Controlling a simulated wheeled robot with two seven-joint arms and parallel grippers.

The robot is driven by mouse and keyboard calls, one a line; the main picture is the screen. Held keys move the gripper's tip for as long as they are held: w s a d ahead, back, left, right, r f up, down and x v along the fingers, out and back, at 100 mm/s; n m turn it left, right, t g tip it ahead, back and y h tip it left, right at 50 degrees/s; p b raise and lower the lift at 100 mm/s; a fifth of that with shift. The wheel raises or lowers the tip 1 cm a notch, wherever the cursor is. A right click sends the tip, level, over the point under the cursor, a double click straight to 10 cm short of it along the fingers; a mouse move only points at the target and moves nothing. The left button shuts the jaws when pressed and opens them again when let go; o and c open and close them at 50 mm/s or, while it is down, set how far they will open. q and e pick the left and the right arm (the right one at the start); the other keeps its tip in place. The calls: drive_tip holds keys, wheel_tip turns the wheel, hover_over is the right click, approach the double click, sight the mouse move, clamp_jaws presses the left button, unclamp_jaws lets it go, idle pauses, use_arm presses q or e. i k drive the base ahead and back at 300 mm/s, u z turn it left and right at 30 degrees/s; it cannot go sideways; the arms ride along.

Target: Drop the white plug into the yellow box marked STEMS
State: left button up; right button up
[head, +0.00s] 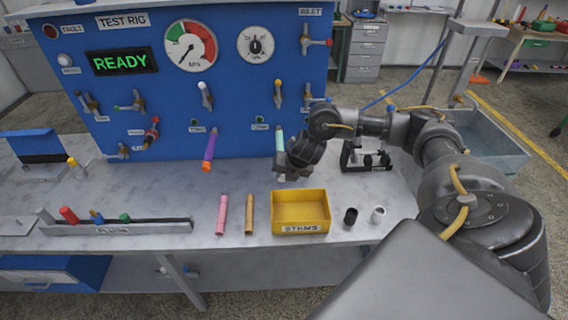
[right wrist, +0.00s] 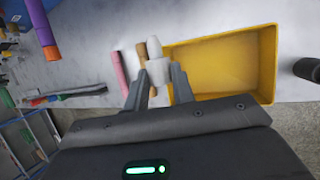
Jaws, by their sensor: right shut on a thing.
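My right gripper (head: 284,176) is above the bench, just behind and left of the yellow box. In the right wrist view it (right wrist: 157,84) is shut on the white plug (right wrist: 155,65), which stands out between the fingertips. The plug cannot be made out clearly in the head view. The yellow box (head: 300,227) has a STEMS label on its front and looks empty. In the right wrist view the box (right wrist: 262,45) lies right of the plug. My left gripper is not in view.
A pink stick (head: 222,215) and a tan stick (head: 249,214) lie left of the box. A black fitting (head: 350,216) and a whitish fitting (head: 378,214) stand right of it.

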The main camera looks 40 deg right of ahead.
sight(290, 207)
drive_tip(key=z, duration=1.45)
